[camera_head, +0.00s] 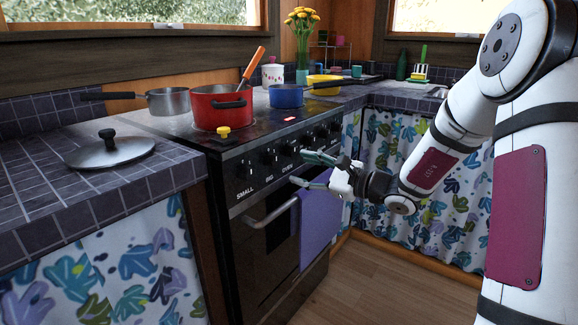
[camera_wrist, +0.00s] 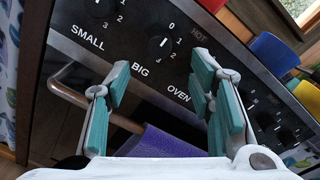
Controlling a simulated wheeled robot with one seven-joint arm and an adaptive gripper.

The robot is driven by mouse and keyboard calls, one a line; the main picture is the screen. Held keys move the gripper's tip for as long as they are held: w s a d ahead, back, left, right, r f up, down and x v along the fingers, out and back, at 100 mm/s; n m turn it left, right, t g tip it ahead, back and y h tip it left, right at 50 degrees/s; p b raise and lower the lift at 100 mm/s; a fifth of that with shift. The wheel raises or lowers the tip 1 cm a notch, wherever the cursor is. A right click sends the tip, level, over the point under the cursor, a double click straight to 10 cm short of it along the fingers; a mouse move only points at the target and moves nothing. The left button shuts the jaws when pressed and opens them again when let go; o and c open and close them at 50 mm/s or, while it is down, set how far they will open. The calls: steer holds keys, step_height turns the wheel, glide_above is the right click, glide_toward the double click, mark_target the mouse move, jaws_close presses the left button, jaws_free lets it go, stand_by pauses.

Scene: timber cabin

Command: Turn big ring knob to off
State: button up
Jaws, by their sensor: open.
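The big ring knob (camera_wrist: 160,47) is a dark knob above the word BIG on the black stove front, with the numbers 0 to 3 beside it. I cannot tell surely which number its pointer faces. In the head view the big ring knob (camera_head: 268,157) is second from the left, above its label. My gripper (camera_wrist: 160,72) is open and empty, its teal-padded fingers spread below the knob in the wrist view. In the head view my gripper (camera_head: 303,169) is in front of the stove panel, right of the BIG label. I see no contact with the knob.
The small ring knob (camera_wrist: 104,7) is to the left. The oven handle (camera_head: 270,212) and a hanging purple towel (camera_head: 320,222) lie below. On the stove are a red pot (camera_head: 221,110), a blue pan (camera_head: 286,97) and a yellow object (camera_head: 223,131) near the front edge.

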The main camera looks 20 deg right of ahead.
steer(key=shift+v, duration=1.9)
